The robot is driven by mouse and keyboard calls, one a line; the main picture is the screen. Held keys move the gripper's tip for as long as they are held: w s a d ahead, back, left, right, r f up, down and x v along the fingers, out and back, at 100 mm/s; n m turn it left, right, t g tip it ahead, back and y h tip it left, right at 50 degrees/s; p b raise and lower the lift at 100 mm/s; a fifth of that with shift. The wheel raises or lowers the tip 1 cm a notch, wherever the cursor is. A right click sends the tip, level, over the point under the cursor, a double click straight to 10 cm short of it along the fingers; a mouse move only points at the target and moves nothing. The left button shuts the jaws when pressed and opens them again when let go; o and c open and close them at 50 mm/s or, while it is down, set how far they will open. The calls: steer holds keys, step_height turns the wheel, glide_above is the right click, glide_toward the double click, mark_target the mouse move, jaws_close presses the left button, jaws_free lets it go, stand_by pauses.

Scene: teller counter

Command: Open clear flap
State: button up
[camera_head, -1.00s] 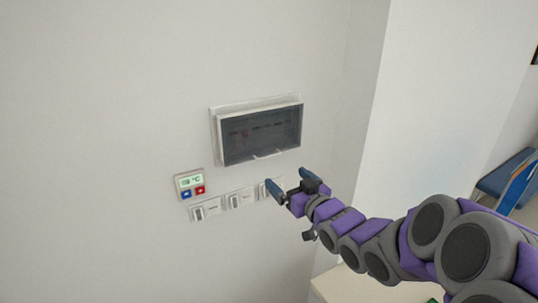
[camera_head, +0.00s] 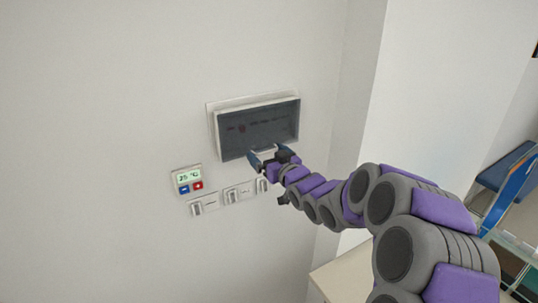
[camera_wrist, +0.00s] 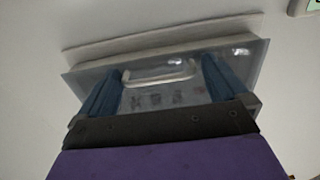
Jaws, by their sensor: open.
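The clear flap (camera_head: 240,135) is a smoky see-through cover on a white-framed wall box, and it looks closed. Dark switches show faintly behind it. In the wrist view the flap (camera_wrist: 190,88) fills the middle, with a pale handle (camera_wrist: 160,75) along its near edge. My gripper (camera_head: 264,155) is at the flap's lower edge. In the wrist view my gripper (camera_wrist: 160,85) is open, with one blue finger on each side of the handle. I cannot tell whether the fingers touch the flap.
A thermostat (camera_head: 187,179) with a display and blue and red buttons is on the wall at lower left. A row of white switches (camera_head: 238,193) lies just below my gripper. A wall corner (camera_head: 365,120) stands to the right. A pale cabinet top (camera_head: 345,275) is below.

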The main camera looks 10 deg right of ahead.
steer(key=shift+d, duration=0.3)
steer(key=shift+c, duration=1)
steer(key=shift+a, duration=0.15)
steer(key=c, duration=0.5)
steer(key=shift+r, duration=0.1)
steer(key=c, duration=0.5)
steer(key=shift+s+r, duration=0.1)
steer(key=shift+s, duration=0.05)
